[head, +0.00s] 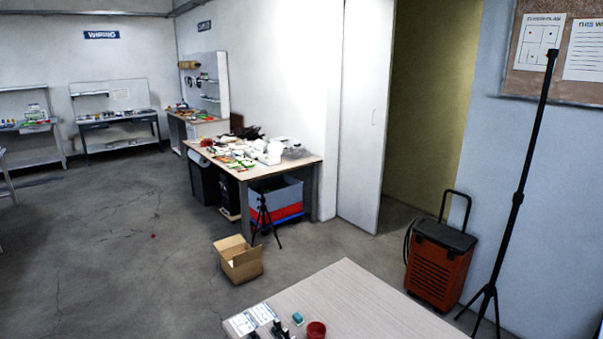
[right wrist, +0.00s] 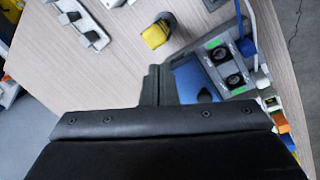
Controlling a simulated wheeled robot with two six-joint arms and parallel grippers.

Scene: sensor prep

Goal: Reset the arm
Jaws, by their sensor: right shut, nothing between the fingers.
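My right gripper (right wrist: 157,86) shows only in the right wrist view, as a dark wide body with its short fingers together and nothing seen between them. It is above a light wood table (right wrist: 110,75), and I cannot tell how high. No arm or gripper of mine shows in the head view, where a light wood table (head: 350,302) is at the bottom. My left gripper is not in view.
In the right wrist view, a blue and grey device (right wrist: 190,80) with black round parts lies just beyond the fingers. A yellow and dark object (right wrist: 156,35) and a grey rack (right wrist: 83,25) lie farther off. A red cup (head: 316,329) stands at the table's front.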

